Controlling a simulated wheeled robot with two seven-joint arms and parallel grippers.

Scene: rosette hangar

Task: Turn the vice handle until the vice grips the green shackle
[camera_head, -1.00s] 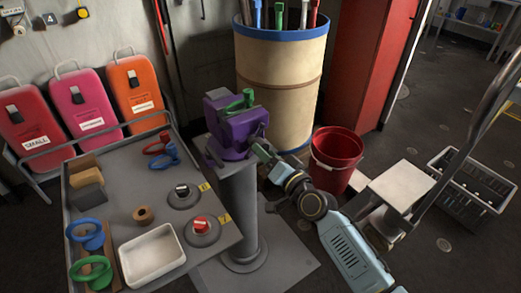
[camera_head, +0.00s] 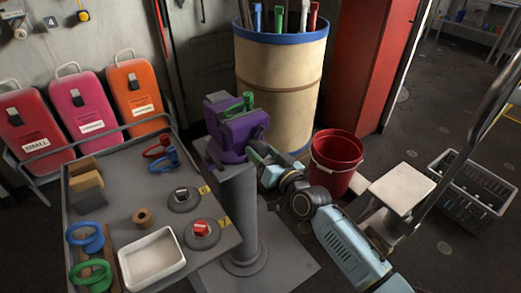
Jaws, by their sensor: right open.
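The purple vice (camera_head: 232,146) stands on top of a grey pedestal (camera_head: 238,210) beside the table. The green shackle (camera_head: 247,101) sits at the top of the vice, between its jaws; whether the jaws touch it cannot be told. The vice handle cannot be made out. My right gripper (camera_head: 254,154) is at the right side of the vice, low against its body in the picture. It is open, but its fingers are small and partly hidden. My left gripper is not in view.
A table (camera_head: 118,192) with a white tray (camera_head: 152,258), blue and green shackles and round bases stands left of the pedestal. A red bucket (camera_head: 336,163), a tan barrel (camera_head: 278,90) and a white-topped stand (camera_head: 402,188) are close to my right arm.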

